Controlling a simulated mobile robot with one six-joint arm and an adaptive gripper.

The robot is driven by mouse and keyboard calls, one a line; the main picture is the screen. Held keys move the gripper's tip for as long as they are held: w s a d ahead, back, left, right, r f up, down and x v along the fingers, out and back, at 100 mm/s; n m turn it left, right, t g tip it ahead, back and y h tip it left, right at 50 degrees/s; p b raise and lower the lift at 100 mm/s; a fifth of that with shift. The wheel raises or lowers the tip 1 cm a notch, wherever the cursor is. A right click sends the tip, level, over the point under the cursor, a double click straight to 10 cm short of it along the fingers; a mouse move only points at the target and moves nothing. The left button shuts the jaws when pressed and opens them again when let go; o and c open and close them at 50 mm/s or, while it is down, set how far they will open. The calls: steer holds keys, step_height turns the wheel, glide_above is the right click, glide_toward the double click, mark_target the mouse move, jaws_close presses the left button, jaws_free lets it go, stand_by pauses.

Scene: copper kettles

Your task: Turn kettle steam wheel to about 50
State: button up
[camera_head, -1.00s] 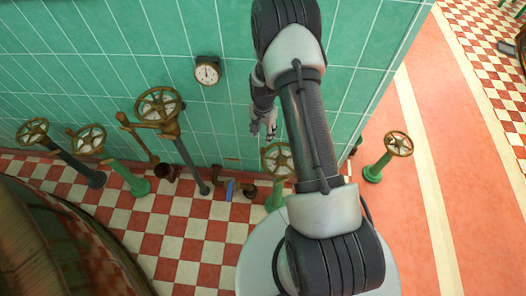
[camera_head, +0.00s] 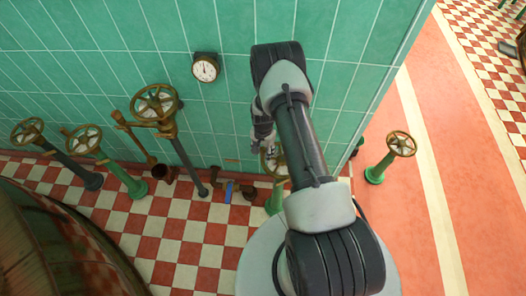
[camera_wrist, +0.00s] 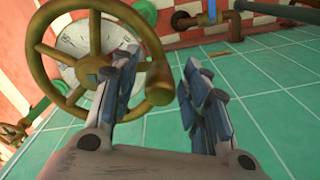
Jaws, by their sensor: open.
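A brass spoked handwheel (camera_head: 268,166) on a green post stands beside my arm, partly hidden by it. In the wrist view the handwheel (camera_wrist: 36,72) fills the left side, with a pale marked dial (camera_wrist: 72,40) behind its spokes. The dial reading is not legible. My gripper (camera_wrist: 160,72) is open, its blue-padded fingers pointing at the wheel. One finger overlaps the wheel, and the rim's right side with its knob (camera_wrist: 157,84) shows between the fingers. I cannot tell whether they touch. In the head view my gripper (camera_head: 267,148) is at the wheel's upper edge.
Several other handwheels stand left, including a tall one (camera_head: 156,102); another wheel (camera_head: 401,144) stands right. A round gauge (camera_head: 206,68) hangs on the green tiled wall. Low pipes with a blue lever (camera_head: 229,191) lie near the floor. A big copper kettle (camera_head: 50,245) fills the lower left.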

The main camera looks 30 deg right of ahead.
steer(key=shift+c, duration=0.3)
jaws_close()
stand_by(0.5)
